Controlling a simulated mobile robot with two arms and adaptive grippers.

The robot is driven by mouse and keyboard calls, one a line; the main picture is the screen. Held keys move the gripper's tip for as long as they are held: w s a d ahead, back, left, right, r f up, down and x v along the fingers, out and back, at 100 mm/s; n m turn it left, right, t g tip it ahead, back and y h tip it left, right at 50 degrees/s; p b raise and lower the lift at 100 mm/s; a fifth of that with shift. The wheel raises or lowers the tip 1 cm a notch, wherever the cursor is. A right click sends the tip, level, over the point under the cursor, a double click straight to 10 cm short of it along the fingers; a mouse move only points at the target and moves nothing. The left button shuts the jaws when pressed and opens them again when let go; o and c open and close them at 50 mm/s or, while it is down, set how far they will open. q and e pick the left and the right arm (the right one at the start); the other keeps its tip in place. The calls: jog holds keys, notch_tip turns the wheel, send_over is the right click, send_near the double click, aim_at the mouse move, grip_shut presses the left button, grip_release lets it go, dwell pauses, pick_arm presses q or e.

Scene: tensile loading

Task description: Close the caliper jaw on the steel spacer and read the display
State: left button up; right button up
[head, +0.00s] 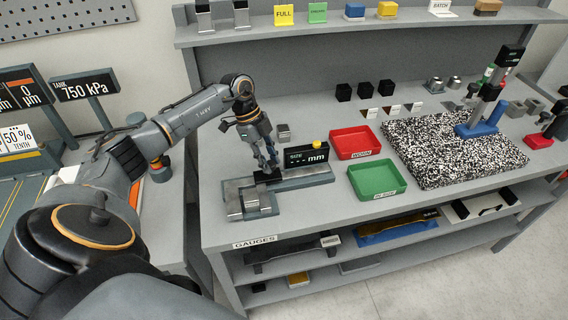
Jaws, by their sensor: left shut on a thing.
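The caliper (305,182) lies on the bench at the left, a grey bar with a blocky jaw end (238,206). Its black display (307,157) reads "SIZE", then dashes or dots, then "mm", with no number I can make out. My left gripper (268,169) points down over the caliper, shut on the dark piece of the sliding jaw (267,178). A steel block (252,201) sits at the jaw end; I cannot tell whether it is the spacer or part of the caliper. Contact between jaw and spacer is unclear. My right gripper is out of view.
A small grey block (284,131) stands behind the caliper. A red tray (354,142) and a green tray (377,179) lie to its right. Farther right are a speckled granite plate (440,158) and a blue-based stand (482,122). A shelf (380,28) runs above.

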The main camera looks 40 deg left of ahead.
pick_arm(q)
jog(key=shift+s+a, duration=0.15)
jog(key=shift+s, duration=0.15)
jog(key=shift+a+f, duration=0.1)
jog(key=shift+a, duration=0.2)
jog(key=shift+s, duration=0.1)
jog(key=o, duration=0.7)
jog(key=shift+a, duration=0.15)
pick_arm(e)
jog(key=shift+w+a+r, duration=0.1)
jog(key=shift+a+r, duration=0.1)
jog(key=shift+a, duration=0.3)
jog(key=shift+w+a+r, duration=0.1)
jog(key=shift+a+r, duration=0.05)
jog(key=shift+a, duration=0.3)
pick_arm(q)
jog(key=v, duration=1.2)
jog(key=shift+a+f, duration=0.1)
jog(key=shift+a, duration=0.05)
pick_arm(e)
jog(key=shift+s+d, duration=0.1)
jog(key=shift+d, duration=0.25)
